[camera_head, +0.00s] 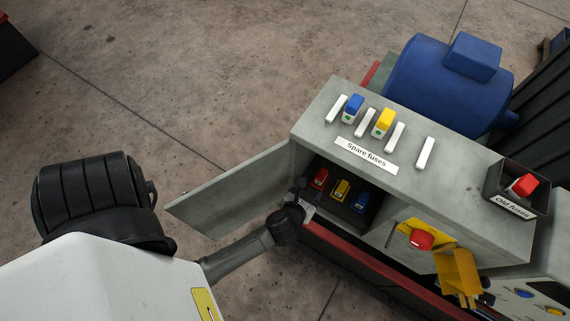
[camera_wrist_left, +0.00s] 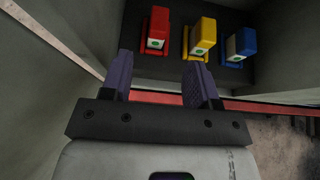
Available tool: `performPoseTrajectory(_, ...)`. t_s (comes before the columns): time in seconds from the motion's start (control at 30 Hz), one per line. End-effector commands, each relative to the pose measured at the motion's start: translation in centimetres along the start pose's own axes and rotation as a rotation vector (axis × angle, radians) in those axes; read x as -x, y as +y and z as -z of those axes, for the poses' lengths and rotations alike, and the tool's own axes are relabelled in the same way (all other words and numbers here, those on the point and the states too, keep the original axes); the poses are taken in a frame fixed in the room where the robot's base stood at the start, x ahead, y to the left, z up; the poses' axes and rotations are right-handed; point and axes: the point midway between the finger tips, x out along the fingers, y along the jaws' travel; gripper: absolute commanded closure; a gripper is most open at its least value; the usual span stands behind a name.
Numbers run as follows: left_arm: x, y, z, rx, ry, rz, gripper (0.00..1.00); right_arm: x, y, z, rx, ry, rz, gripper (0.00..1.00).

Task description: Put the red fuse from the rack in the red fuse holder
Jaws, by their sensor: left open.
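A red fuse (camera_head: 319,178) sits in the leftmost holder inside the open cabinet, and it also shows in the left wrist view (camera_wrist_left: 158,25) with red holder parts (camera_wrist_left: 145,38) beside it. My left gripper (camera_wrist_left: 160,75) is open and empty, its fingers pointing toward the red fuse and apart from it. In the head view the left gripper (camera_head: 298,190) is at the cabinet opening. The spare fuses rack (camera_head: 365,122) on the cabinet top holds a blue fuse (camera_head: 354,105) and a yellow fuse (camera_head: 383,121); no red fuse shows there. My right gripper is not in view.
Yellow (camera_head: 341,189) and blue (camera_head: 360,202) fuses stand right of the red one. The cabinet door (camera_head: 230,190) is swung open to the left. The old fuses box (camera_head: 515,208) holds a red fuse (camera_head: 523,185). A red knob (camera_head: 421,239) is on the front.

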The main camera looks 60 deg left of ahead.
Motion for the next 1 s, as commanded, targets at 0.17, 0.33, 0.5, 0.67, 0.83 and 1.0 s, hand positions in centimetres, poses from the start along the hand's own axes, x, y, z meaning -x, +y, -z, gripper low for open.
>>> performPoseTrajectory(0.17,0.6,-0.2,-2.9,-0.144,-0.153,0.037,0.45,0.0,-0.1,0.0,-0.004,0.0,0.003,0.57)
performPoseTrajectory(0.33,4.1,-2.6,-9.2,-0.602,-0.554,0.145,0.45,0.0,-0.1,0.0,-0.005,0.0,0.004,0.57)
performPoseTrajectory(0.5,9.8,-7.1,-11.0,-1.245,-0.955,0.291,0.45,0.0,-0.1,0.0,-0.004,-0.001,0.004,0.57)
performPoseTrajectory(0.67,13.6,-9.1,-7.2,-1.895,-1.196,0.462,0.45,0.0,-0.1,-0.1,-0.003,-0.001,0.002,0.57)
performPoseTrajectory(0.83,14.7,-6.5,-1.5,-2.555,-1.238,0.711,0.45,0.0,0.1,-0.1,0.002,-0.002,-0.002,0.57)
performPoseTrajectory(1.0,14.8,-1.0,1.6,2.632,0.926,-0.865,0.45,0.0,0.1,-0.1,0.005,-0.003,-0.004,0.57)
